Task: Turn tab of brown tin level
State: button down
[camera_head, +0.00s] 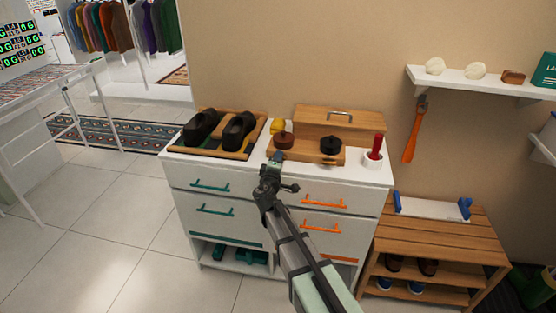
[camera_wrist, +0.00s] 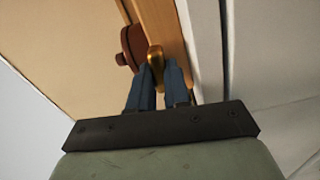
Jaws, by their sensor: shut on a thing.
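The brown tin (camera_head: 284,140) sits at the left end of a low wooden stand on the white cabinet. In the wrist view the round brown tin (camera_wrist: 133,45) shows behind my fingers, with a small brown knob on its left side. A brass tab (camera_wrist: 155,57) stands in front of the tin, at the wooden edge. My gripper (camera_wrist: 158,70) is shut on this tab, with its two dark blue fingers on either side. In the head view my gripper (camera_head: 276,158) is at the stand's front left and hides the tab. I cannot tell the tab's tilt.
A black tin (camera_head: 330,144) sits on the right of the wooden stand (camera_head: 309,155). A wooden box (camera_head: 355,117) is behind it. Dark shoes (camera_head: 238,132) on a wooden tray are to the left. A red-handled item (camera_head: 376,149) stands at right, and a yellow item (camera_head: 277,126) behind.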

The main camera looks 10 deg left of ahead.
jog(key=shift+n, duration=0.7)
jog(key=shift+a, duration=0.1)
jog(key=c, duration=1.1)
grip_release()
